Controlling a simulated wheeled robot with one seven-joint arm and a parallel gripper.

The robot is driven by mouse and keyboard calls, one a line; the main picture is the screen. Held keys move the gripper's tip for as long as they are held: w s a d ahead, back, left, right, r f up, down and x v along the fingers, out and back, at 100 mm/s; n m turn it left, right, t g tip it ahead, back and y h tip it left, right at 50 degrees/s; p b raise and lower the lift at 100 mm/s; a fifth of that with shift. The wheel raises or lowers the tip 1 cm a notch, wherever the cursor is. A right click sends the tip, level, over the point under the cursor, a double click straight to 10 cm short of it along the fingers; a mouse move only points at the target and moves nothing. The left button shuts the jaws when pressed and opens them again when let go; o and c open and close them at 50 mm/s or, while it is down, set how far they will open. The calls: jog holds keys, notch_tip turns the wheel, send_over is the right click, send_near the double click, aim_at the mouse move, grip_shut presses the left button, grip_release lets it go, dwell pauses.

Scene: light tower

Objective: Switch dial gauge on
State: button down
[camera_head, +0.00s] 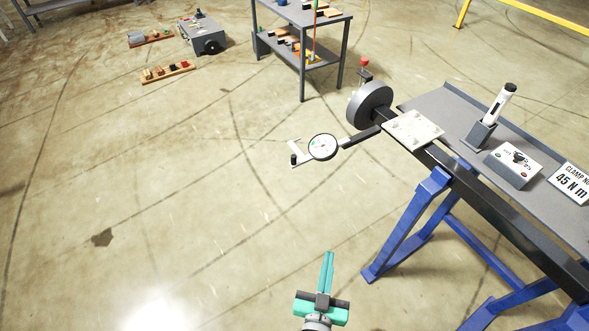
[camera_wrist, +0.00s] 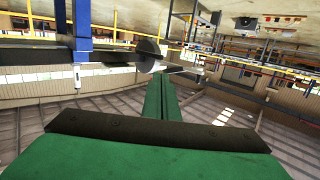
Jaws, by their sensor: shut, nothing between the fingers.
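The dial gauge (camera_head: 322,147), with a round white face and dark rim, is held out to the left of the blue-legged bench on a dark arm. A light bracket with a small black knob (camera_head: 294,160) is at its left. Its on/off state is too small to read. My gripper (camera_head: 327,254), green with a dark crossbar, is below the gauge in the head view, clearly apart from it. Its fingers are shut together and empty. In the wrist view the shut green fingers (camera_wrist: 161,80) point ahead; the gauge cannot be made out clearly there.
The bench (camera_head: 455,125) bears a light plate (camera_head: 413,129), a white-and-black handheld tool (camera_head: 498,105), a small switch box (camera_head: 513,164) and a torque sign (camera_head: 573,184). A grey wheel (camera_head: 370,105) is at its end. A shelf table (camera_head: 300,45) stands behind.

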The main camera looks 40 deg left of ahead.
aim_at(294, 161)
jog(key=w+a+r+n+g+y, duration=0.1)
jog(key=w+a+r+y, duration=0.1)
jog(key=a, duration=0.5)
jog(key=w+a+r+n+y, duration=0.2)
jog(key=w+a+r+y, duration=0.1)
jog(key=a, duration=0.5)
jog(key=shift+w+r+n+g, duration=0.3)
jog(key=shift+w+g, duration=0.1)
jog(key=shift+w, duration=0.5)
jog(key=x, duration=1.3)
jog(key=shift+w+a, duration=0.25)
jog(key=shift+w, duration=0.05)
jog(key=shift+w, duration=0.15)
